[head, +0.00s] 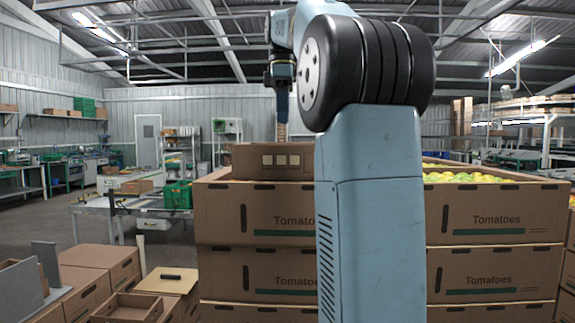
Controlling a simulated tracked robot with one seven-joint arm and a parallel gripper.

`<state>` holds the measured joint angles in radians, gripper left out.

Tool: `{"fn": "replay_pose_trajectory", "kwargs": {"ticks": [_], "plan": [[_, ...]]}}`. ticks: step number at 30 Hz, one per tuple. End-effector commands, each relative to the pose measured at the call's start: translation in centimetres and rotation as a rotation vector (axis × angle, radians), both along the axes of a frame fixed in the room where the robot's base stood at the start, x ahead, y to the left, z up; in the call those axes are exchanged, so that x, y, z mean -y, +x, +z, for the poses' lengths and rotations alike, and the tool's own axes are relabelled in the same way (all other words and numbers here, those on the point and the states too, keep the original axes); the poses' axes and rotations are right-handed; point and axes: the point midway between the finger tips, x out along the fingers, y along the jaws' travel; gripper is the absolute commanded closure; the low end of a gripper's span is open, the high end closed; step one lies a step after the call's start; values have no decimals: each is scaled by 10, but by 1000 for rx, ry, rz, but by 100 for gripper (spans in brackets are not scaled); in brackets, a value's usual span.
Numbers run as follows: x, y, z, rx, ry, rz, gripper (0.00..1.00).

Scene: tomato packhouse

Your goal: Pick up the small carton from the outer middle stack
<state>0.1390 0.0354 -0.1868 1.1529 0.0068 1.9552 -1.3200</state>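A small brown carton (245,158) with several pale labels on its front lies on top of a stack of large tomato cartons (222,220), left of my upright arm column. My gripper (282,136) hangs down at the far end of my arm, just above or behind the small carton's top edge. It is small in the picture, so I cannot tell whether its fingers touch the carton or whether they are open. The right part of the stack is hidden behind my arm.
Another stack of tomato cartons (494,262) stands right of my arm, its top one filled with green and yellow tomatoes (470,177). Brown boxes (100,265) fill the lower left. A table (130,207) with a green crate (178,195) stands further back.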

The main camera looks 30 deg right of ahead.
Motion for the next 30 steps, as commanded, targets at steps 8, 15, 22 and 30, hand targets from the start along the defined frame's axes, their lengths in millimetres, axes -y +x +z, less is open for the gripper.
{"fn": "replay_pose_trajectory", "kwargs": {"ticks": [8,15,22,30], "plan": [[0,-1,-43,-1,1,-1,64],[0,-1,-66,1,-1,-1,64],[4,-4,-83,0,0,-2,64],[8,-6,-115,0,0,-1,64]]}}
